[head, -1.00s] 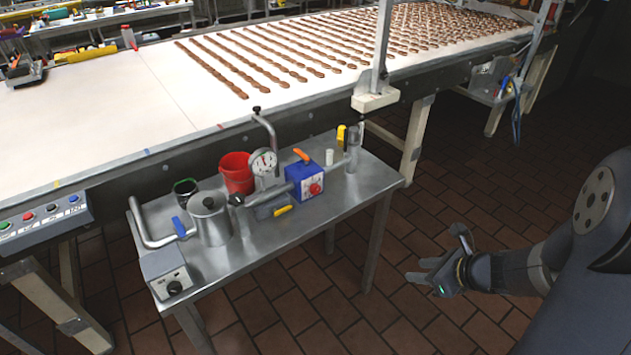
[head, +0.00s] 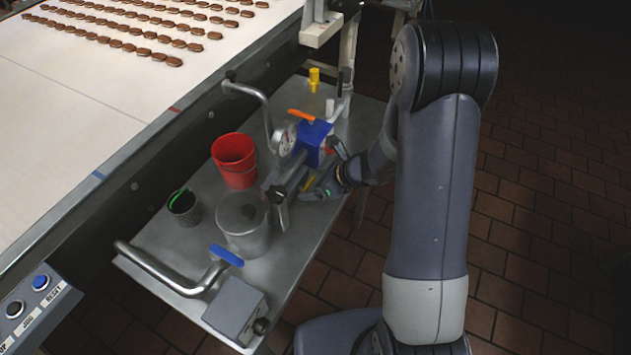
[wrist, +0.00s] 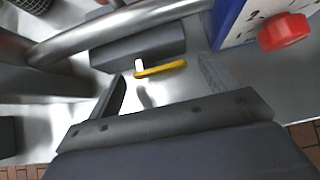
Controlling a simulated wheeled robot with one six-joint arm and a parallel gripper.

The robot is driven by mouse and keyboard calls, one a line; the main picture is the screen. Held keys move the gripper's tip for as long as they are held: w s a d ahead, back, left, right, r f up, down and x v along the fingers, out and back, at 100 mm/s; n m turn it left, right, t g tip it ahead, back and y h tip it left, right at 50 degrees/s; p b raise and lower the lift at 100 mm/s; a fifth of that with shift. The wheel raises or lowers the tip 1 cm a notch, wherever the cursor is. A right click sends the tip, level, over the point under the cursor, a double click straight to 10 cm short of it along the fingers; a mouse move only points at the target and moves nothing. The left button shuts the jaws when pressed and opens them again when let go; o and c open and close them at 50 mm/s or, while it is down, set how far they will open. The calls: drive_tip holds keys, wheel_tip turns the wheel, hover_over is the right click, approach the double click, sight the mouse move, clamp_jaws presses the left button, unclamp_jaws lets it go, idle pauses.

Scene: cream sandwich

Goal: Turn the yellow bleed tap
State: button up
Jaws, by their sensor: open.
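The yellow bleed tap (wrist: 162,69) is a small yellow lever on a pale stem, at the side of a dark grey block (wrist: 140,48) under a metal pipe. It lies roughly crosswise in the wrist view. My gripper (wrist: 162,88) is open, with one finger to the left of the tap and the other to its right. The tap appears just beyond the fingertips, with no clear contact. In the head view my gripper (head: 317,178) is at the near edge of the steel table, and it partly hides the tap (head: 307,183).
A blue box (head: 312,142) with a red knob (wrist: 284,32) stands close to my right finger. An orange lever (head: 301,114), a gauge (head: 286,139), a red bucket (head: 234,160) and a steel pot (head: 243,222) crowd the steel table (head: 300,245). The pipe (wrist: 120,25) runs above the tap.

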drive_tip(key=shift+a, duration=0.1)
drive_tip(key=shift+c, duration=0.4)
drive_tip(key=c, duration=0.9)
